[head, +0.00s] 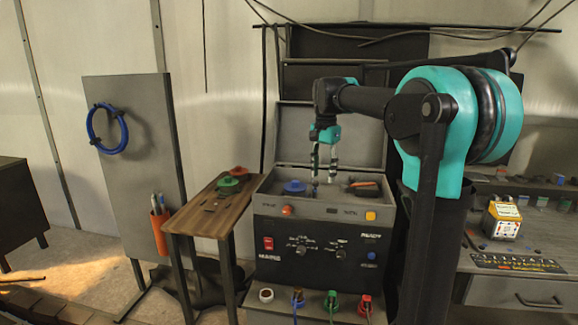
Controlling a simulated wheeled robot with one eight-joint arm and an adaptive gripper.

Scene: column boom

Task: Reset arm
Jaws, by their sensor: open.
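My arm comes in from the right, with its large teal joint in front of the right side of the view. My gripper (324,172) hangs pointing down over the open top of a dark control box (313,243). Its fingers are apart and I see nothing between them. A blue round piece (294,187) lies in the box top left of the fingers, and a dark item with an orange part (364,186) lies to their right. I cannot tell whether the fingertips touch anything in the box.
A small wooden table (205,208) with a green disc (229,184) and a red disc (239,171) stands left of the box. A grey panel (135,150) holds a blue ring (92,141). A bench (540,255) with a yellow-white box (502,220) is at right.

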